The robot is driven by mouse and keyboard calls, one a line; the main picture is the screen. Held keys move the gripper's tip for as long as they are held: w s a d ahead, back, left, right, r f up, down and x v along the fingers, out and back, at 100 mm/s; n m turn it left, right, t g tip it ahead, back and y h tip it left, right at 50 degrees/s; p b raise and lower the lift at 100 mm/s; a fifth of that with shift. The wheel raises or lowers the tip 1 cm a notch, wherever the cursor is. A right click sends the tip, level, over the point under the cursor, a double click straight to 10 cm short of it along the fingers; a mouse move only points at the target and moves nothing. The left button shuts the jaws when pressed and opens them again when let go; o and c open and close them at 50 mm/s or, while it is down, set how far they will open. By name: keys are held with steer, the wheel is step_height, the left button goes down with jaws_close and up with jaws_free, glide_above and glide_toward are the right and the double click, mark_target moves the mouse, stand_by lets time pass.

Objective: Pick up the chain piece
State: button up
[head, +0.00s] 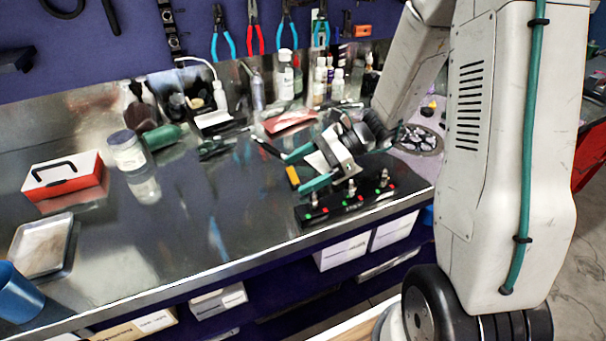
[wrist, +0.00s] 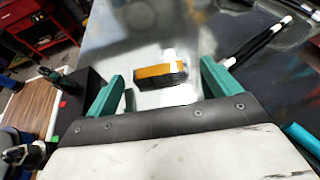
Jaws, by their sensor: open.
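My gripper (head: 295,174) is open, with its two green fingers spread low over the metal bench. In the wrist view the gripper (wrist: 162,74) has a small block with an orange top and a dark side (wrist: 160,70) between and just beyond its fingertips, apart from both. The same orange piece (head: 293,175) shows in the head view, partly covered by the fingers. It may be the chain piece, but no links can be made out. Nothing is held.
A black fixture with red and green marks (head: 345,207) stands at the bench's front edge, close to my gripper. A red box (head: 63,180) and a metal tray (head: 40,245) sit at left. Bottles (head: 286,78) line the back. The middle left of the bench is clear.

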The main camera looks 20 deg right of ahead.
steer(key=shift+a+f, duration=0.15)
steer(key=shift+a, duration=0.25)
steer(key=c, duration=1.1)
